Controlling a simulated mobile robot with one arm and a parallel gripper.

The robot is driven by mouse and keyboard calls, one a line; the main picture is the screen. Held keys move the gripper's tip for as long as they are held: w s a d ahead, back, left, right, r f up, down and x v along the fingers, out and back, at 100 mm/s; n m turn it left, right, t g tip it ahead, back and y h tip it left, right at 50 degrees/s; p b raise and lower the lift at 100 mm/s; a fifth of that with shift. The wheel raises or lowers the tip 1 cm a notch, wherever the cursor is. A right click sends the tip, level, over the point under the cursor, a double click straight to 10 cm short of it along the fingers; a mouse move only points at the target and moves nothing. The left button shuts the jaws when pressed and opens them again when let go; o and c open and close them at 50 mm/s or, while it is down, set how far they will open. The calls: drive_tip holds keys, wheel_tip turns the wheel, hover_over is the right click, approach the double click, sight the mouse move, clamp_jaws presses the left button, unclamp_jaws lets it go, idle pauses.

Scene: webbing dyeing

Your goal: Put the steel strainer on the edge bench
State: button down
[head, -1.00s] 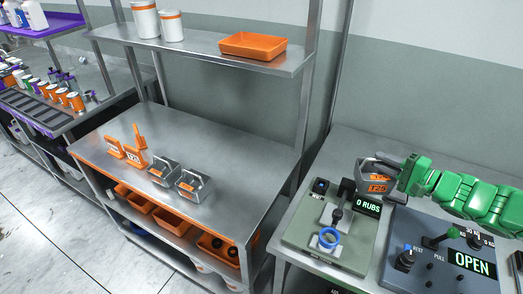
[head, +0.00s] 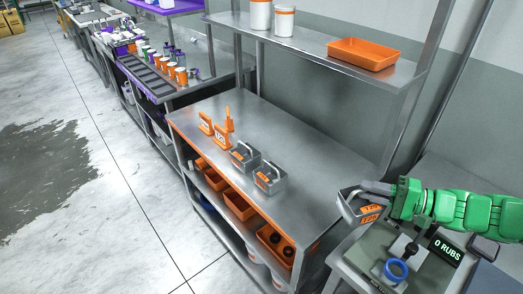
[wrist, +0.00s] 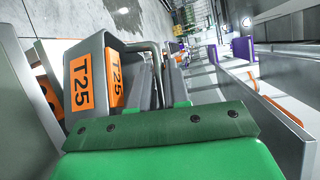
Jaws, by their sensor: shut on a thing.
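My gripper (head: 380,188) is shut on a steel strainer (head: 352,207), an open box-like steel piece with an orange T25 label. It is held in the air near the right end of the steel bench (head: 312,150), apart from the bench top. In the wrist view the strainer (wrist: 108,45) fills the left and middle, close to the green gripper body (wrist: 165,150); the fingertips are partly hidden. Two similar steel pieces with orange labels, one farther (head: 245,156) and one nearer (head: 270,178), stand on the bench's front part.
Orange label stands (head: 221,133) are left of the steel pieces. The bench's back and right top is clear. A shelf above holds an orange tray (head: 362,53) and white canisters (head: 283,18). A rub machine (head: 375,255) stands below my gripper at right. Orange bins (head: 238,204) sit underneath.

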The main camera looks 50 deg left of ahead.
drive_tip(key=s+a+f+n+g+h, duration=0.1)
drive_tip(key=s+a+n+g+h, duration=0.4)
drive_tip(key=s+a, duration=0.45)
drive_tip(key=shift+g+y, duration=0.3)
drive_tip(key=shift+y, duration=0.2)
drive_tip(key=shift+w+a+f, duration=1.3)
drive_tip(key=shift+a+f, duration=0.15)
drive_tip(key=shift+f, duration=0.7)
drive_tip(key=shift+w+a+f, duration=1.3)
drive_tip(key=shift+a+f, duration=0.2)
drive_tip(key=shift+f, duration=0.7)
drive_tip(key=shift+w+a+f, duration=1.3)
drive_tip(key=shift+a+f, duration=0.15)
drive_tip(key=shift+f, duration=0.7)
drive_tip(key=c, duration=1.1)
unclamp_jaws()
drive_tip(key=shift+f, duration=0.1)
